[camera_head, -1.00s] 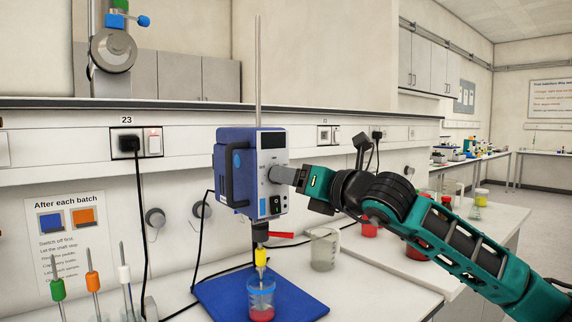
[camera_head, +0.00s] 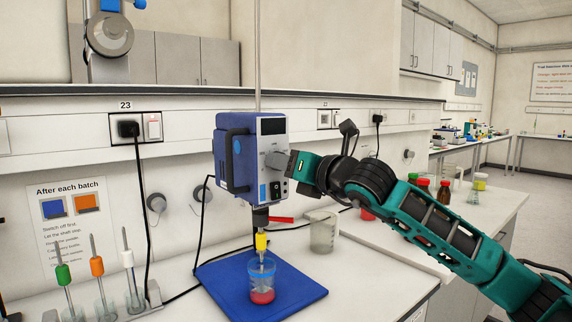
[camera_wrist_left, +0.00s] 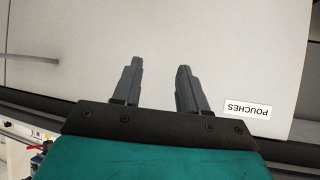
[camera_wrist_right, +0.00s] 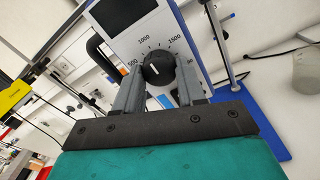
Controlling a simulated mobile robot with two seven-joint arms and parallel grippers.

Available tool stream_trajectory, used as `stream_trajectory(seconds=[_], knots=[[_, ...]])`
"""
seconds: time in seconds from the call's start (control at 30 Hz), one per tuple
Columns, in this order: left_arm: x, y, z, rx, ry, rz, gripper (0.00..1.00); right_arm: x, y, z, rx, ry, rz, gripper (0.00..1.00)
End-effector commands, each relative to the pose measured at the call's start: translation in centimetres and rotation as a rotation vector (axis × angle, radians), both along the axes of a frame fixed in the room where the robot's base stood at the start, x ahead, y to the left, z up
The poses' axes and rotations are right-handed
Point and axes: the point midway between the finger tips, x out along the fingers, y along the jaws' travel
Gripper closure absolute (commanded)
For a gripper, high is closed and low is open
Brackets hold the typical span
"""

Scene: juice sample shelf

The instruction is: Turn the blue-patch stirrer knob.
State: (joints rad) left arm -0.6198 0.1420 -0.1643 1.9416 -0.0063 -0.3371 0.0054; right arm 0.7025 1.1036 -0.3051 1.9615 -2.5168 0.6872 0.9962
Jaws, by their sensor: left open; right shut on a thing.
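The blue and white overhead stirrer (camera_head: 232,165) hangs on its rod above a beaker. A light-blue patch (camera_head: 237,146) is on its side. Its black knob (camera_wrist_right: 158,68) sits in a printed speed scale in the right wrist view, its white mark pointing up and left. My right gripper (camera_head: 281,160) is at the stirrer's front. In the right wrist view its fingers (camera_wrist_right: 159,74) are closed on both sides of the knob. My left gripper (camera_wrist_left: 160,66) is open and empty in the left wrist view, over a white surface labelled POUCHES. It is outside the head view.
A beaker (camera_head: 262,283) with red liquid stands on a blue base (camera_head: 219,286) under the stirrer. An empty-looking beaker (camera_head: 323,237) is to its right. Several coloured stirring rods (camera_head: 97,266) stand at the front left. A black power cable (camera_head: 141,190) hangs from the wall socket.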

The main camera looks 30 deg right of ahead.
Motion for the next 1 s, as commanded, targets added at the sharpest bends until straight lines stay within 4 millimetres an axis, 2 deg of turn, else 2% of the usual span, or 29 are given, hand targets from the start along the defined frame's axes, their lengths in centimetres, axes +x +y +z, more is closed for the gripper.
stream_trajectory(seconds=[0.03,0.2,0.57,1.0], knots=[[0.0,0.0,0.0,0.001,0.000,-0.001,0.57,0.0,0.0,0.0,0.000,0.000,0.001,0.76],[0.0,0.0,0.0,0.001,0.000,-0.001,0.57,0.0,0.0,0.0,0.000,0.000,0.001,0.91],[-0.1,0.1,-1.1,0.002,0.003,0.000,0.57,0.0,0.0,-0.2,-0.065,-0.007,0.001,0.91],[-0.4,0.2,-4.7,0.002,0.009,0.001,0.57,0.0,0.0,-0.2,-0.417,-0.037,0.001,0.91]])
